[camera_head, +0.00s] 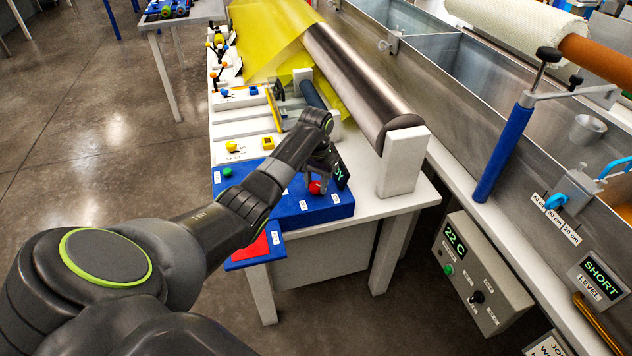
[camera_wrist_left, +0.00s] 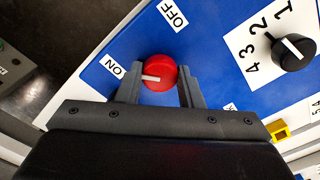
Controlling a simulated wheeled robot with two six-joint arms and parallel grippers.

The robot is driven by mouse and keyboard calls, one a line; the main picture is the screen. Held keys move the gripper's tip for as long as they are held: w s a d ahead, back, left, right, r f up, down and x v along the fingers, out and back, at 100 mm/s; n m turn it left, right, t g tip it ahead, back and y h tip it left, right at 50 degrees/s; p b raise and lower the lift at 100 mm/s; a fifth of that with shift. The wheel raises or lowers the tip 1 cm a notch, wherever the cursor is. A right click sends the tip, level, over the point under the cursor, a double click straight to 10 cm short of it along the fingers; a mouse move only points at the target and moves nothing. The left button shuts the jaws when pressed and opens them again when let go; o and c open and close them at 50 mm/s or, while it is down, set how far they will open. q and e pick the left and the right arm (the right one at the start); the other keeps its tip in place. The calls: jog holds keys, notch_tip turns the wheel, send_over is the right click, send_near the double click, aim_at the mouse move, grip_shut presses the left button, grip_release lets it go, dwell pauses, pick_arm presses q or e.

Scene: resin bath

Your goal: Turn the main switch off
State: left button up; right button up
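The main switch is a red knob (camera_wrist_left: 158,73) on a blue panel (camera_wrist_left: 220,95). In the left wrist view its white pointer points left, towards the ON label (camera_wrist_left: 115,67); the OFF label (camera_wrist_left: 172,14) is above it. The knob also shows in the head view (camera_head: 315,187). My left gripper (camera_wrist_left: 159,82) has one finger on each side of the knob, very close to it. I cannot tell whether the fingers press on it. In the head view the gripper (camera_head: 317,183) reaches down over the panel. My right gripper is not in view.
A black dial (camera_wrist_left: 293,52) with numbers is beside the switch. A green button (camera_head: 227,172) and a red patch (camera_head: 256,250) are also on the blue unit. A metal roller (camera_head: 355,85) with yellow film is behind, with its white support post (camera_head: 402,162) right of the gripper.

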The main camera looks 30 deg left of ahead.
pick_arm(q)
jog(key=shift+c, duration=0.6)
jog(key=shift+r+m+p, duration=0.15)
jog(key=shift+m+p, duration=0.25)
jog(key=shift+p, duration=0.05)
jog(key=m+p, duration=0.2)
jog(key=m, duration=0.1)
jog(key=shift+r+p, duration=0.1)
jog(key=shift+p, duration=0.2)
jog(key=m+p, duration=0.2)
jog(key=m, duration=0.2)
jog(key=m+p, duration=0.1)
jog(key=m, duration=0.4)
jog(key=shift+w, duration=0.1)
jog(key=m+p, duration=0.1)
jog(key=m, duration=0.4)
jog(key=shift+m, duration=0.3)
jog(key=o, duration=1)
jog(key=shift+f, duration=0.2)
jog(key=shift+c, duration=0.2)
